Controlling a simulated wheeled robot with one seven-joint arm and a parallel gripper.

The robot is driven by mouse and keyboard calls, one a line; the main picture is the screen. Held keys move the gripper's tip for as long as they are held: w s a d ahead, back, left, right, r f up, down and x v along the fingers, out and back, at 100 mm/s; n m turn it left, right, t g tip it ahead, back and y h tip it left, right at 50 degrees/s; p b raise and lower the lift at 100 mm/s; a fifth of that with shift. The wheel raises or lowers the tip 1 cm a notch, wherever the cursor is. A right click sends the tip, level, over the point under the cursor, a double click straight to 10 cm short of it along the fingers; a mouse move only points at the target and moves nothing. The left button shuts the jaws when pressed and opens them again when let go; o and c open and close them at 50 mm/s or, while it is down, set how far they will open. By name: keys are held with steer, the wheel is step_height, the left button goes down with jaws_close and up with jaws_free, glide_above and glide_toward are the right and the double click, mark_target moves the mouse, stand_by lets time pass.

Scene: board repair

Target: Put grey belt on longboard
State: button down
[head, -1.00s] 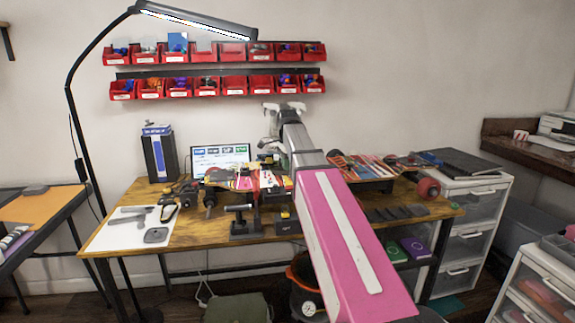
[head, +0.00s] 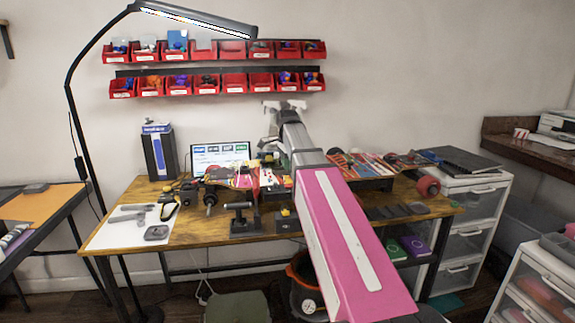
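A board with a colourful deck (head: 245,178) lies across the wooden table, near its middle. Another patterned deck section (head: 365,166) with a red wheel (head: 428,186) shows to the right of my arm. My arm hides the stretch between them, so I cannot tell whether they are one longboard. I cannot make out the grey belt for certain. A small grey object (head: 156,232) lies on the white mat at the table's left. My arm reaches over the table, and its white end (head: 284,106) is above the back edge. The fingers are too small and hidden to read.
A black stand (head: 242,218) is on the table's front edge. Several flat dark pieces (head: 395,211) lie at the right. A laptop (head: 220,155) and a blue-black box (head: 158,152) stand behind. A lamp (head: 195,18) and red bins (head: 234,82) are above. Drawers (head: 465,210) stand right.

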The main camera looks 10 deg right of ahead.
steer(key=shift+f, duration=0.25)
steer(key=c, duration=1.3)
jaws_free()
steer(key=shift+c, duration=0.9)
steer(key=shift+r, duration=0.1)
steer(key=shift+r, duration=3.65)
